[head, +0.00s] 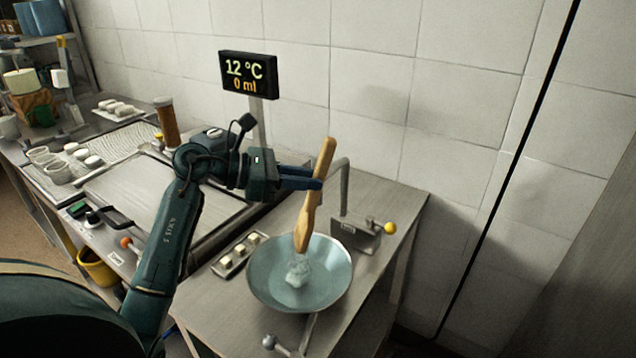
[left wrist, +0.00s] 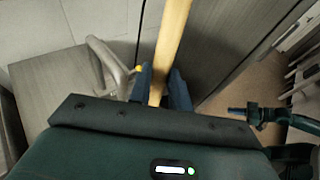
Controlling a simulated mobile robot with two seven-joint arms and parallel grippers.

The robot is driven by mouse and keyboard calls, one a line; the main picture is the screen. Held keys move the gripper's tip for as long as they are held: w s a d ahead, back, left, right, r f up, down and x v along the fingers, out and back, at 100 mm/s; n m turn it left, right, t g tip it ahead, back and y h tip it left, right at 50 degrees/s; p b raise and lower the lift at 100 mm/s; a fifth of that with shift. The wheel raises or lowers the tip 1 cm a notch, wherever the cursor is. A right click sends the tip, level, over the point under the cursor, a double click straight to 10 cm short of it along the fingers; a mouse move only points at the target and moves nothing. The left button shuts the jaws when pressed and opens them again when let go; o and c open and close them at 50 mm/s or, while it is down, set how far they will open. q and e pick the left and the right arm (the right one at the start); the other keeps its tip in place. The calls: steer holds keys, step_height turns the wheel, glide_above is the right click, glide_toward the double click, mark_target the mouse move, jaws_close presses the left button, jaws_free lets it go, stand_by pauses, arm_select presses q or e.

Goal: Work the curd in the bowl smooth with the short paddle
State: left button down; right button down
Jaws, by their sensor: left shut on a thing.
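The bowl (head: 328,287) is wide and pale blue-green and stands on the right-hand counter. A small whitish lump of curd (head: 297,273) lies in it. My left gripper (head: 312,183) is shut on the paddle's handle above the bowl. In the left wrist view the handle (left wrist: 169,50) runs up between the blue fingers (left wrist: 163,88); the bowl is hidden there.
A metal pipe with a yellow-knobbed block (head: 357,233) stands behind the bowl. A small tray of pale cubes (head: 239,254) lies left of it. A display (head: 248,74) reads 12 °C and 0 ml. A lever with a ball knob (head: 269,341) is in front.

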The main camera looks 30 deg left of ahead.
mark_target(307, 211)
arm_select(q)
steer(key=shift+f+b, duration=0.3)
steer(key=shift+f, duration=0.4)
steer(key=shift+f+b, duration=0.45)
steer(key=shift+f, duration=0.4)
steer(key=shift+f+b, duration=0.6)
steer(key=shift+f, duration=0.85)
arm_select(e)
steer(key=shift+a+f, duration=0.15)
steer(key=shift+f, duration=0.35)
steer(key=shift+w+r, duration=0.1)
steer(key=shift+r, duration=0.05)
arm_select(q)
steer(key=shift+f, duration=0.15)
arm_select(e)
steer(key=shift+w+a+t, duration=0.15)
steer(key=shift+t, duration=0.15)
arm_select(q)
steer(key=shift+f+b, duration=0.15)
steer(key=shift+b, duration=0.2)
arm_select(e)
steer(key=shift+f, duration=0.35)
arm_select(q)
steer(key=shift+s+d, duration=0.1)
steer(key=shift+s, duration=0.05)
arm_select(e)
steer(key=shift+f, duration=0.1)
